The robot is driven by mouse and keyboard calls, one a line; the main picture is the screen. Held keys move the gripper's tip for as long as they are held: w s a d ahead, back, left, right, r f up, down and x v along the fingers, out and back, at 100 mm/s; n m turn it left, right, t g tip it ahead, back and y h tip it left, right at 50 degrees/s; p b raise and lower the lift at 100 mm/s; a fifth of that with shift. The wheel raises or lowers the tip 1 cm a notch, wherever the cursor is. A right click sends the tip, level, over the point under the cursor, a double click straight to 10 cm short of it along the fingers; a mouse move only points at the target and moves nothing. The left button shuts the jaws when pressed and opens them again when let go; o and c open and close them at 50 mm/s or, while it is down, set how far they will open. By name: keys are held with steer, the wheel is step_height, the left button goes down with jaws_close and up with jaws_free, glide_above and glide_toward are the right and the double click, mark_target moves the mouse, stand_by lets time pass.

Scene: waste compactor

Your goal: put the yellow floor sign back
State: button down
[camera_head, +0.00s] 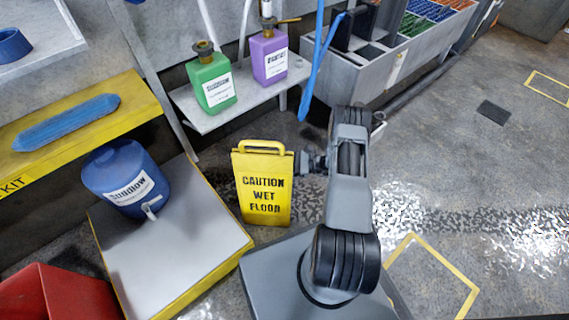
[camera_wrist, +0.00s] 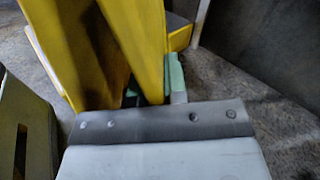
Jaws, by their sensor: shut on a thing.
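The yellow floor sign (camera_head: 263,188) reads "CAUTION WET FLOOR" and has a handle loop at its top. In the head view it stands upright, or is held upright, left of my arm; I cannot tell whether its foot touches the floor. My gripper (camera_head: 303,163) meets the sign's right edge. In the wrist view the sign's yellow panels (camera_wrist: 100,50) fill the upper left, and the greenish fingertips of my gripper (camera_wrist: 157,90) are shut on its edge. The sign hides part of the fingers.
A blue drum (camera_head: 118,172) stands on a yellow-edged platform (camera_head: 180,255) to the left. A shelf (camera_head: 240,108) behind holds green (camera_head: 211,80) and purple (camera_head: 267,58) bottles. A red bin (camera_head: 60,295) is at lower left. Yellow outlines (camera_head: 436,275) mark the open floor at right.

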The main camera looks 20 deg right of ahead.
steer(key=c, duration=1.6)
jaws_free()
steer(key=shift+f, duration=0.15)
steer(key=o, duration=0.4)
steer(key=shift+o, duration=0.2)
